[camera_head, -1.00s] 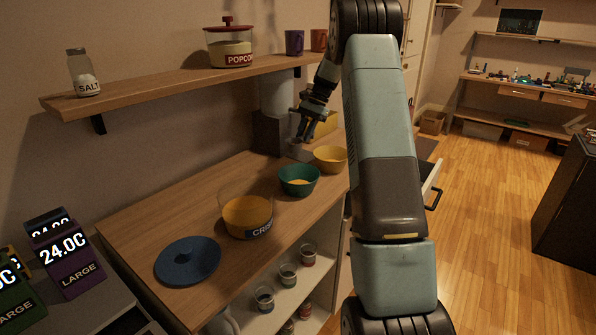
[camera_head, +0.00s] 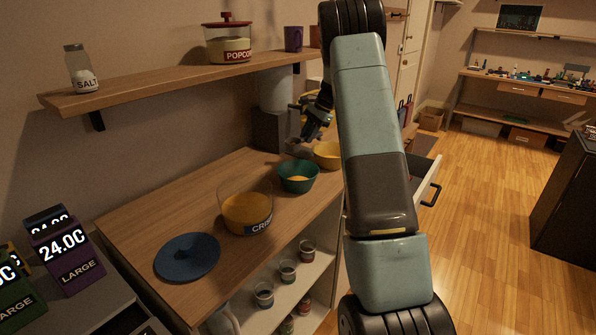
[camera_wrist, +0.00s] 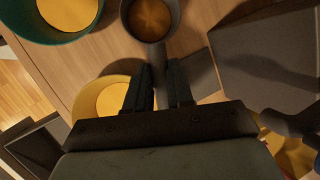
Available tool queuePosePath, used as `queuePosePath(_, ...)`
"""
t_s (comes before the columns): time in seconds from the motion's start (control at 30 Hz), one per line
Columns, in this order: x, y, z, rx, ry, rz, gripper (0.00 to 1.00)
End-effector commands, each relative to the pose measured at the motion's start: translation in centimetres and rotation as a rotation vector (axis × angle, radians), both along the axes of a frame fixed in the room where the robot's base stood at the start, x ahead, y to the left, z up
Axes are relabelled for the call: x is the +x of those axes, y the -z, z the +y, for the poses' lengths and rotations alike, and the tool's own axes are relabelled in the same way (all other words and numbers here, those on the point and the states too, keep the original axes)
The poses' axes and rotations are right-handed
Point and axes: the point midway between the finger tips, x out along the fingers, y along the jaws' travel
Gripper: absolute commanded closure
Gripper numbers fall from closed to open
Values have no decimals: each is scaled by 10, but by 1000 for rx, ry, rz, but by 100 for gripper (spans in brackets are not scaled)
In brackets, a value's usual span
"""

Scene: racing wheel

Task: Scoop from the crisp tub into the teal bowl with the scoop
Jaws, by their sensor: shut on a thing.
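The crisp tub (camera_head: 246,213) is clear, open at the top and partly full of orange-yellow crisps. It stands on the wooden counter. The teal bowl (camera_head: 298,182) stands behind it with some yellow contents; it also shows at the top left of the wrist view (camera_wrist: 52,37). My gripper (camera_wrist: 158,72) is shut on the handle of the dark grey scoop (camera_wrist: 150,20). The scoop's cup looks brownish inside; I cannot tell whether it holds anything. In the head view my gripper (camera_head: 308,130) is at the counter's far end, beyond the teal bowl.
A yellow bowl (camera_head: 328,155) stands just beyond the teal bowl, close to my gripper. A blue lid (camera_head: 187,257) lies at the counter's near end. A grey block (camera_head: 268,130) stands by the wall. A shelf (camera_head: 180,82) hangs above, with a popcorn jar (camera_head: 228,45).

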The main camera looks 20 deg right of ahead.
Motion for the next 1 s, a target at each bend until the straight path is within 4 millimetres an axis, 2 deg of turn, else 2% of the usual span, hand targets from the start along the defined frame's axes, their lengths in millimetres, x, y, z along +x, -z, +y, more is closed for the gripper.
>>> queuePosePath(0.27, -17, 2, 4, -32, 2, -127, 100)
queuePosePath(0.6, -37, -24, 9, -73, 2, -293, 100)
queuePosePath(1.0, -49, -27, 12, -95, 1, -390, 100)
